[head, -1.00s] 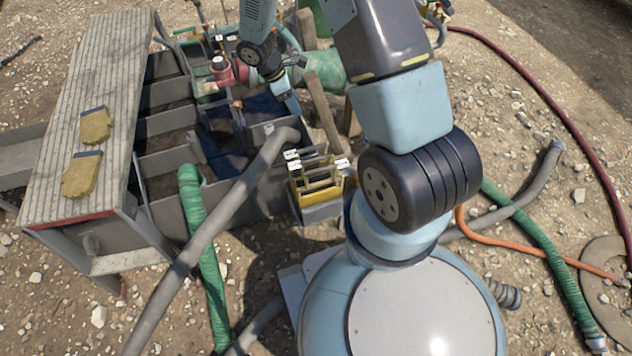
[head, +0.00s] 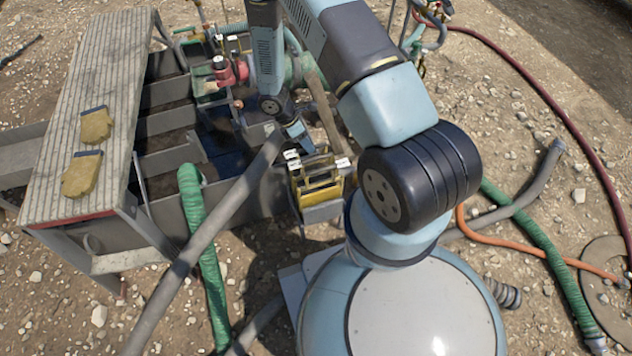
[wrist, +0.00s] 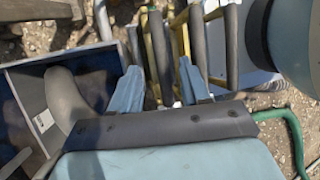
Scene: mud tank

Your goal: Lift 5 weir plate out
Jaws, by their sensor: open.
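Several weir plates (head: 318,172) with dark and yellow frames and white tags stand close together in a rack (head: 322,212) at the near right corner of the tank. The tag numbers are too small to read, so I cannot tell which plate is 5. My gripper (head: 306,146) is just above the far side of the plates. In the wrist view, my gripper (wrist: 160,72) is open, with its two blue fingers apart. Dark and yellow upright bars of the weir plates (wrist: 157,45) show between and beyond the fingertips. I cannot tell whether they touch.
The grey tank (head: 255,200) has several compartments, some with dark water. A thick grey pipe (head: 205,228) slants across its near edge beside the plates. A green hose (head: 203,265) hangs over the wall. Two yellow gloves (head: 82,174) lie on the walkway (head: 60,195).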

